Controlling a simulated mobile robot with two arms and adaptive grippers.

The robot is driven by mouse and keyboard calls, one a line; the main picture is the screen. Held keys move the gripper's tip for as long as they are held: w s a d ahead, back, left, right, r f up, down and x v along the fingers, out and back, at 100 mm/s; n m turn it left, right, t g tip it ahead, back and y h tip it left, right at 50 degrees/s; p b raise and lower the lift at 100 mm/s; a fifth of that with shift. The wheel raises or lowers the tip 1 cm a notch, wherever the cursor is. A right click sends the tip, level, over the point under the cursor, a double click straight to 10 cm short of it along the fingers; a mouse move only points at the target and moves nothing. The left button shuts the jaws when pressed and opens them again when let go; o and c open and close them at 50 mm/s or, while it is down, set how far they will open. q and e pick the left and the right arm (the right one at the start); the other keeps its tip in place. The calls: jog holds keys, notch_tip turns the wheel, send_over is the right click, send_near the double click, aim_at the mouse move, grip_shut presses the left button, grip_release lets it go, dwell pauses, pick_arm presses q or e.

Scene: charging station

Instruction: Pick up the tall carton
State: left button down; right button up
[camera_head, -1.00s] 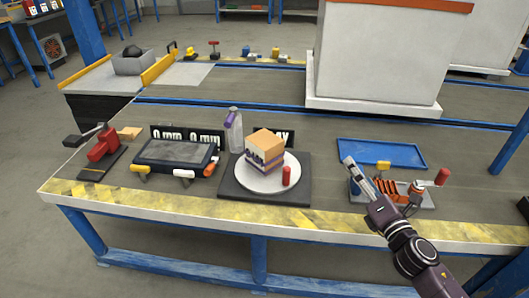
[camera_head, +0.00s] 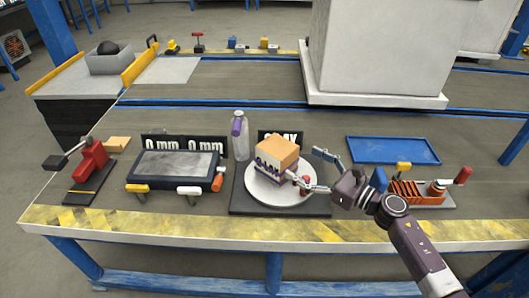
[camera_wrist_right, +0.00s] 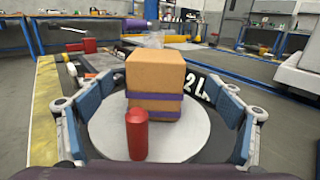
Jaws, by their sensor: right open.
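In the right wrist view the carton (camera_wrist_right: 155,78) stands ahead between the two spread fingers, with no visible contact. A red cylinder (camera_wrist_right: 137,135) stands on the plate between the carton and my gripper. My left gripper is not in view.
A flat dark device (camera_head: 175,170) lies further left. At right are a blue tray (camera_head: 393,150) and a spring fixture (camera_head: 420,194). A big white block (camera_head: 375,60) stands behind.

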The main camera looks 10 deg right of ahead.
aim_at(291, 154)
jog(key=shift+r+x, duration=0.25)
jog(key=shift+x, duration=0.95)
jog(key=x, duration=0.3)
jog(key=shift+w+a+r, duration=0.1)
jog(key=shift+a+r, duration=0.1)
jog(key=shift+a, duration=0.2)
jog(key=shift+w+a, duration=0.35)
jog(key=shift+w, duration=0.15)
jog(key=shift+c, duration=0.7)
jog(key=c, duration=1.6)
